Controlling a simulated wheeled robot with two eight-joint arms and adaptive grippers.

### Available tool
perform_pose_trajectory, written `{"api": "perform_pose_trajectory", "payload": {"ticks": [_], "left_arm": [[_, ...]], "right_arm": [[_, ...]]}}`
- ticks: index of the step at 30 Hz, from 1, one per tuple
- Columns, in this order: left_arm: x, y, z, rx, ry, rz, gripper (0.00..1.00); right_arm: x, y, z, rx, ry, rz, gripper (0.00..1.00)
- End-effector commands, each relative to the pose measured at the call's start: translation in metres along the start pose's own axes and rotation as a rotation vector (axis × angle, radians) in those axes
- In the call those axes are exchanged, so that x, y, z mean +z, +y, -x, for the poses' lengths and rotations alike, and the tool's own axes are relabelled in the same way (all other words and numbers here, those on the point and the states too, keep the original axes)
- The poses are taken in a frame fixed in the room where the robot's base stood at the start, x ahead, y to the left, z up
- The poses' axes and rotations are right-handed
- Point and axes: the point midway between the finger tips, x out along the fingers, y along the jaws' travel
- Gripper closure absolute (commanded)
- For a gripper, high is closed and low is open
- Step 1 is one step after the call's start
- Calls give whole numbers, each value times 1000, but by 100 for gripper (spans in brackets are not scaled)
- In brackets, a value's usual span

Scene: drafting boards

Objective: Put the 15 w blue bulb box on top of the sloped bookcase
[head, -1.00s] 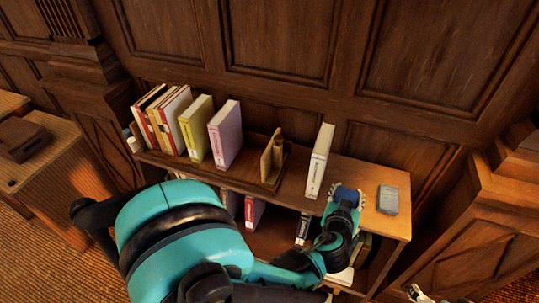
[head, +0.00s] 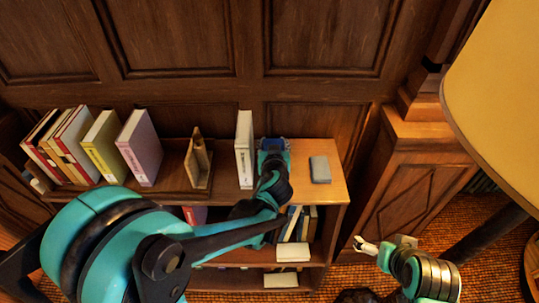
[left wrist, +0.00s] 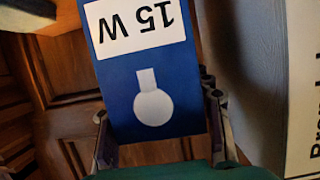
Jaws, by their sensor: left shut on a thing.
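The blue bulb box (left wrist: 185,75) fills the middle of the left wrist view, with "15 W" upside down and a white bulb picture on its face. My left gripper (left wrist: 165,145) is shut on it, one finger on each side. In the head view the box (head: 272,144) shows as a small blue patch at my left gripper (head: 271,158), over the bookcase top (head: 325,192), just right of a white book. I cannot tell whether the box touches the top. My right gripper (head: 380,246) is low, right of the bookcase; its opening is unclear.
The white book (head: 244,150) stands close left of the held box. A grey box (head: 320,169) lies to its right. A wooden holder (head: 198,163), a pink book (head: 140,148) and several more books stand farther left. A yellowish round top (head: 505,95) is at right.

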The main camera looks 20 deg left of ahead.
Motion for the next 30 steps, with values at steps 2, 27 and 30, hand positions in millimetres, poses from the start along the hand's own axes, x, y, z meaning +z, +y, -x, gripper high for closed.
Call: {"api": "perform_pose_trajectory", "payload": {"ticks": [2,27,30], "left_arm": [[4,-4,-13,-1,0,0,86],[44,-6,-35,1,0,0,42],[44,-6,-34,1,0,0,42]], "right_arm": [[3,0,-4,0,0,0,0],[15,0,-22,0,0,0,0],[15,0,-21,0,0,0,0]]}}
